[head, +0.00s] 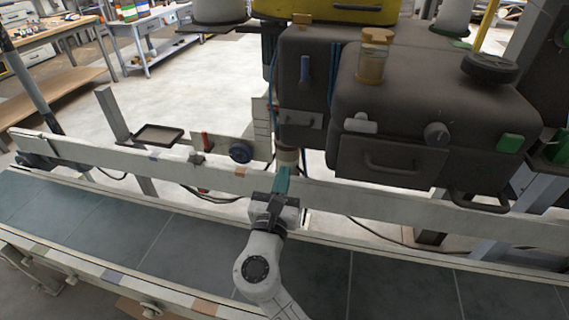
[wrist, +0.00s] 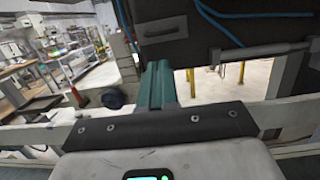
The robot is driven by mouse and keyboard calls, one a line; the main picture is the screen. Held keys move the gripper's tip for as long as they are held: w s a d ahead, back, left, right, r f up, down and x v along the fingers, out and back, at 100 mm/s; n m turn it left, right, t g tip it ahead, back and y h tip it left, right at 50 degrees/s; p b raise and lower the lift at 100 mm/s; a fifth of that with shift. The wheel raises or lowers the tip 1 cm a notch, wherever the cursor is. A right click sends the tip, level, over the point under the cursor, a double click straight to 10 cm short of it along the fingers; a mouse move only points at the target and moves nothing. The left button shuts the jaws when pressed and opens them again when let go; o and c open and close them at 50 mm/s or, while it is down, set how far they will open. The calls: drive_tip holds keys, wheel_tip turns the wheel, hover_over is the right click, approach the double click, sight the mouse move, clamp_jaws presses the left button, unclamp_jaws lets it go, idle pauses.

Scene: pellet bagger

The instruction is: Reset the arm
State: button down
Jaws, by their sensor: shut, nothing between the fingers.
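My arm reaches up from the bottom of the head view, over the conveyor belt (head: 380,265). My gripper (head: 282,178) has teal fingers that are shut with nothing between them. They point away from me, toward the pale rail (head: 400,203) and the foot of the dark machine. In the wrist view the shut fingers (wrist: 157,85) stand up in the middle, in front of the dark machine body (wrist: 230,30). Whether the fingertips touch anything there I cannot tell.
The dark bagger (head: 430,110) with knobs and handles fills the right. A blue knob (head: 240,152) and a red lever (head: 206,142) sit left of my gripper. A small dark tray (head: 158,134) stands behind the rail. The floor (head: 190,90) beyond is open.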

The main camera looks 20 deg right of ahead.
drive_tip(key=shift+s+a, duration=0.1)
drive_tip(key=shift+s, duration=0.1)
drive_tip(key=s+d+f+m+g+y, duration=0.1)
drive_tip(key=s+d+f+m+g, duration=0.8)
drive_tip(key=s+d+f+m, duration=0.55)
drive_tip(key=s+a+f+m+g+y, duration=0.1)
drive_tip(key=s+f+m+g+y, duration=0.1)
drive_tip(key=s+m, duration=0.3)
drive_tip(key=s+a+f+m+g+y, duration=0.2)
drive_tip(key=s+f+m+y, duration=0.1)
drive_tip(key=s, duration=0.6)
drive_tip(key=s+a+f+m+g+y, duration=0.2)
drive_tip(key=s+f+m+y, duration=0.1)
drive_tip(key=s+m+y, duration=0.2)
drive_tip(key=shift+s+m, duration=0.95)
drive_tip(key=shift+s, duration=0.15)
drive_tip(key=shift+a, duration=0.1)
